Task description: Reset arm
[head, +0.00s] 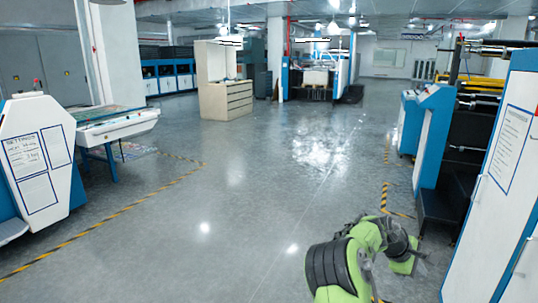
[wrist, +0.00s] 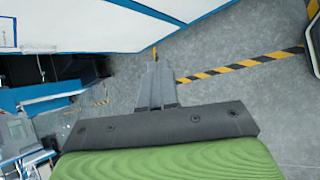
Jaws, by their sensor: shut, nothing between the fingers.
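My green and black arm (head: 350,262) shows at the bottom right of the head view, bent low over the grey floor. Its gripper end cannot be made out clearly there. In the wrist view my gripper (wrist: 157,72) is in the middle, its two grey fingers together with nothing between them. Beyond the fingertips are the grey floor and a yellow-black floor stripe (wrist: 240,65). The fingers touch nothing that I can see.
A blue and white machine with rolls (head: 432,115) and a white cabinet (head: 505,190) stand at the right, close to my arm. A white machine (head: 40,160) and a table (head: 115,127) stand at the left. The middle floor is clear up to a beige cabinet (head: 226,98).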

